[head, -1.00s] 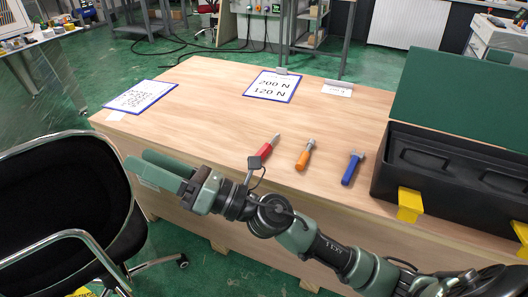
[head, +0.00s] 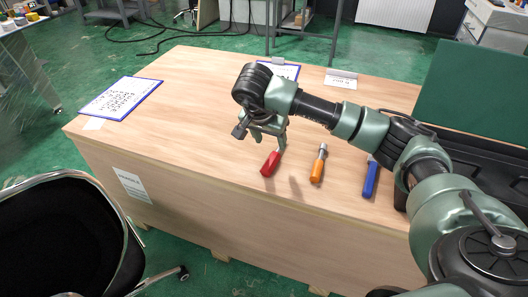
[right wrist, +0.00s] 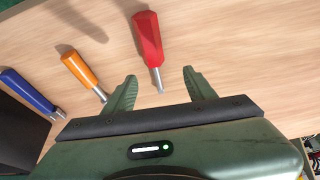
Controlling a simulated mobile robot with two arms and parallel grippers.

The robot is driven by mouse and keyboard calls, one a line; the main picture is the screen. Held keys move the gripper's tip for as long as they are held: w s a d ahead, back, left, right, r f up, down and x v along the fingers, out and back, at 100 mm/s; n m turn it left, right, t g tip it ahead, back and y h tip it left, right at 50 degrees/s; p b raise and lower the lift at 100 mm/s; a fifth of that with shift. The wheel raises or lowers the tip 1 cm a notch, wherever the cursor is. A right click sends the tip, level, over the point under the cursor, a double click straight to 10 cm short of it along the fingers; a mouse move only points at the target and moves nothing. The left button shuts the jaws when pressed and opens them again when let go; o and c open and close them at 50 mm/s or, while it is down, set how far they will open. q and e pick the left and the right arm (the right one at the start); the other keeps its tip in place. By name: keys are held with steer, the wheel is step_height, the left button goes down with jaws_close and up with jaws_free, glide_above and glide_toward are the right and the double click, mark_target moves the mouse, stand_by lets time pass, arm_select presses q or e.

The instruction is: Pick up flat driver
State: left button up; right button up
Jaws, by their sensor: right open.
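A red-handled driver (head: 270,164) lies on the wooden table near its front edge; it also shows in the right wrist view (right wrist: 147,38), with a thin metal shaft. Its tip is too small to tell the shape. My right gripper (head: 269,142) hangs pointing down above the red driver and hides its shaft in the head view. In the right wrist view its two fingers (right wrist: 159,77) are apart, with the shaft end appearing between them and nothing held. My left gripper is not in view.
An orange-handled tool (head: 318,167) and a blue-handled tool (head: 370,179) lie to the right of the red driver. A black toolbox (head: 470,165) with a green lid (head: 475,95) stands at the right. A blue-framed sheet (head: 120,98) lies at the left; the table's left half is mostly clear.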

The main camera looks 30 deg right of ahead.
mark_target(275, 153)
steer(key=shift+s+d+f, duration=0.15)
steer(key=shift+s+f, duration=0.15)
steer(key=shift+f, duration=0.15)
steer(key=x, duration=0.4)
steer(key=shift+s+f, duration=0.1)
steer(key=shift+f, duration=0.3)
steer(key=shift+d+f, duration=0.2)
steer(key=shift+f, duration=0.15)
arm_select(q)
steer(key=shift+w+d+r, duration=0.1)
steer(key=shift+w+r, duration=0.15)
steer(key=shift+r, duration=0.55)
arm_select(e)
jaws_close()
